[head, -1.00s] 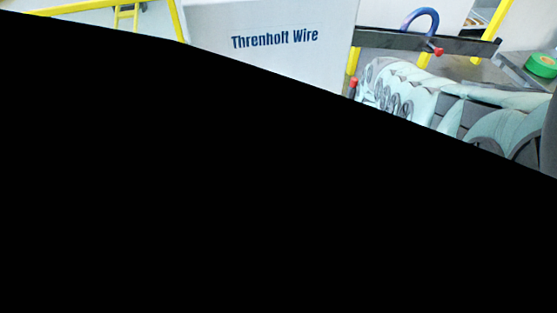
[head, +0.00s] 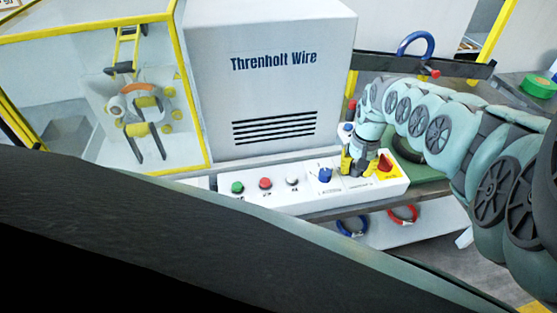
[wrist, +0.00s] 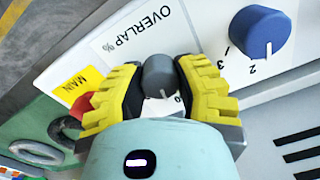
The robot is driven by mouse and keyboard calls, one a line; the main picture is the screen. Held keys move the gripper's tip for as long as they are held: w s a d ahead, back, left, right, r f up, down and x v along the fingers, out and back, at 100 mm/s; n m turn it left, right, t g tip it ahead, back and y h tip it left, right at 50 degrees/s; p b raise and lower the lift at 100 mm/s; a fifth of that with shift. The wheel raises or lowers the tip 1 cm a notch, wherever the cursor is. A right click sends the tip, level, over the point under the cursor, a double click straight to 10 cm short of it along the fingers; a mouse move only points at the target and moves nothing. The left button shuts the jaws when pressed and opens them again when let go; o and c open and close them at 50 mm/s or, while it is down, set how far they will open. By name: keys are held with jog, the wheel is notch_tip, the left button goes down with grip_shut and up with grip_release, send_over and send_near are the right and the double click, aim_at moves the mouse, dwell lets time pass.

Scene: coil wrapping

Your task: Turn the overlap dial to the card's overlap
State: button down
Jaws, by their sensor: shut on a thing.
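The overlap dial (wrist: 160,74) is a dark grey knob beside the "OVERLAP %" lettering in the wrist view. My gripper (wrist: 158,86) has its yellow ribbed fingers on both sides of the dial and is shut on it. My fingers hide most of the dial's scale; a "0" shows beside the knob. In the head view my gripper (head: 357,168) is down at the white control panel (head: 215,205), between a blue knob and a red main switch, and it hides the dial. I cannot make out an overlap card in either view.
A blue knob (wrist: 260,38) with a numbered scale sits close beside the dial. The red main switch (head: 385,163) is on the other side. Green (head: 238,188), red (head: 265,184) and white (head: 292,181) buttons line the panel's left. A grey cabinet (head: 270,90) stands behind.

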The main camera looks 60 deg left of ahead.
jog(key=shift+w+n+b, duration=0.1)
jog(key=shift+n+b, duration=0.25)
jog(key=shift+n, duration=0.65)
jog(key=c, duration=0.6)
grip_release()
jog(key=shift+r, duration=0.1)
jog(key=shift+a+r, duration=0.1)
jog(key=shift+r, duration=0.4)
notch_tip(320, 180, up, 11)
jog(key=shift+d, duration=0.2)
